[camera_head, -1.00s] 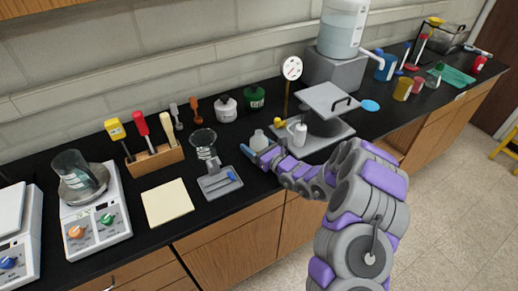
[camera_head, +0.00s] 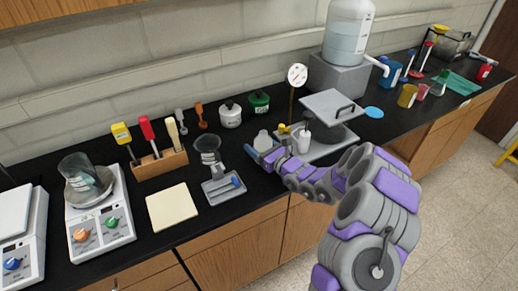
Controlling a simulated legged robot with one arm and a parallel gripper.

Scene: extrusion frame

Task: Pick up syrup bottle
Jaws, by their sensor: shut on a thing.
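The likely syrup bottle, a small pale bottle with a narrow neck (camera_head: 263,140), shows on the black counter just behind my gripper's fingers. My gripper (camera_head: 257,153), with a blue fingertip, is at the bottle and shut on it. The fingers and wrist hide the bottle's lower part, so I cannot tell whether its base touches the counter.

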